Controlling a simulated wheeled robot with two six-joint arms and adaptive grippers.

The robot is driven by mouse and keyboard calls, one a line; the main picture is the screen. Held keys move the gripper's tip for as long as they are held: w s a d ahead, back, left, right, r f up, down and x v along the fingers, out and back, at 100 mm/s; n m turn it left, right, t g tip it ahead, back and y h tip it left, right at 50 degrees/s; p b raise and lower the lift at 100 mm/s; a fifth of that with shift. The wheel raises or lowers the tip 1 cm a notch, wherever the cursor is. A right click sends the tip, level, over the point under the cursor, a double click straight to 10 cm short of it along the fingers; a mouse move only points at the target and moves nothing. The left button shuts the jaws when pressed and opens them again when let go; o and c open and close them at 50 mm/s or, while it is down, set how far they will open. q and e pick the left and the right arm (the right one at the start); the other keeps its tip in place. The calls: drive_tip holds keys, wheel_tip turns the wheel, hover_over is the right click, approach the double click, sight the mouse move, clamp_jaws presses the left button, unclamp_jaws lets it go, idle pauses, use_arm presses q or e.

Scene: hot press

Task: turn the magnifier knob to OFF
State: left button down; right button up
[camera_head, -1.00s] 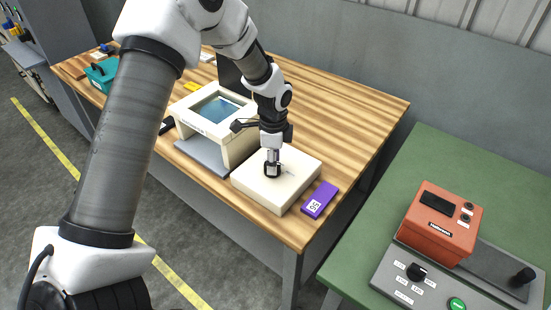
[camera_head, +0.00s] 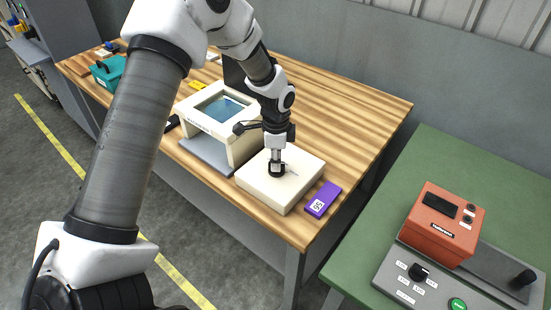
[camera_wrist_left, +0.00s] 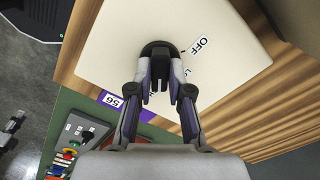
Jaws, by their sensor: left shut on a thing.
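The magnifier's cream control box (camera_head: 258,187) sits near the table's front edge. Its black knob (camera_wrist_left: 158,48) stands on the top face, with a round base and an upright grip. My left gripper (camera_head: 277,166) points straight down onto it. In the left wrist view my left gripper (camera_wrist_left: 159,75) has its fingers on both sides of the knob's grip, shut on it. The OFF label (camera_wrist_left: 202,46) is printed to the right of the knob. A second label (camera_wrist_left: 181,73), partly hidden by a finger, is below it. The fingers hide much of the knob, so its exact pointing is hard to tell.
The white magnifier frame (camera_head: 190,122) with its bluish lens (camera_head: 222,108) stands left of the box. A purple block (camera_head: 322,199) lies just right of the box. An orange device (camera_head: 440,228) and a grey knob panel (camera_head: 399,287) are on the green table.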

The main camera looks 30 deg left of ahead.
use_arm(q)
drive_tip(key=n+p, duration=0.2)
drive_tip(key=n, duration=0.3)
drive_tip(key=shift+s, duration=0.1)
drive_tip(key=n+p, duration=0.2)
drive_tip(key=n, duration=0.4)
drive_tip(key=shift+p, duration=0.35)
drive_tip(key=n+p, duration=0.2)
drive_tip(key=n, duration=0.4)
drive_tip(key=shift+d+n, duration=0.1)
drive_tip(key=shift+n, duration=0.2)
drive_tip(key=n+p, duration=0.2)
drive_tip(key=n, duration=0.3)
drive_tip(key=shift+f, duration=0.1)
drive_tip(key=shift+n, duration=0.3)
drive_tip(key=c, duration=1.1)
unclamp_jaws()
